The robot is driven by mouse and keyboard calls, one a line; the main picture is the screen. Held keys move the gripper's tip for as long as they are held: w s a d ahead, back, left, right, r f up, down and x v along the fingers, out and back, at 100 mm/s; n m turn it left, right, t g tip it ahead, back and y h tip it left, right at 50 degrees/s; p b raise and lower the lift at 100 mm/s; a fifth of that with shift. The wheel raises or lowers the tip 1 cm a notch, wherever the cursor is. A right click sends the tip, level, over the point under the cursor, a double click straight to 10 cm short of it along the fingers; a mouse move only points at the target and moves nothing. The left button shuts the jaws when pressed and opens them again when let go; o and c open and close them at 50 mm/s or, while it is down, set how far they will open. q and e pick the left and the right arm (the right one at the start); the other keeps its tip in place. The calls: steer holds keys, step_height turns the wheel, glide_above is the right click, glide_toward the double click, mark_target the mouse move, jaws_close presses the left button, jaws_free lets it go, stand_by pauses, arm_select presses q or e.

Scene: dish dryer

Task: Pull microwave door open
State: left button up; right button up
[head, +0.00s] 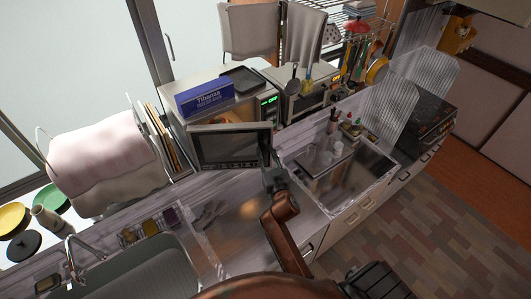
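The microwave (172,84) stands on the back counter with its green-lit panel at the right end of its front. Its dark-windowed door (228,147) stands swung out from the front, and part of the interior shows above the door's top edge. My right gripper (268,160) is at the door's right edge, with its arm coming up from below. It appears to touch the door there. The fingers are small and dark, so I cannot tell whether they are closed on the edge. My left gripper is not in view.
A blue box (205,97) and a dark tray (244,80) lie on the microwave. A toaster oven (303,104) stands to its right. A sink (150,279) is at front left, and a bin with bottles (370,168) is at right. A cloth-draped rack (103,165) stands left.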

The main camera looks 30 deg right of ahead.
jaws_close()
stand_by(0.5)
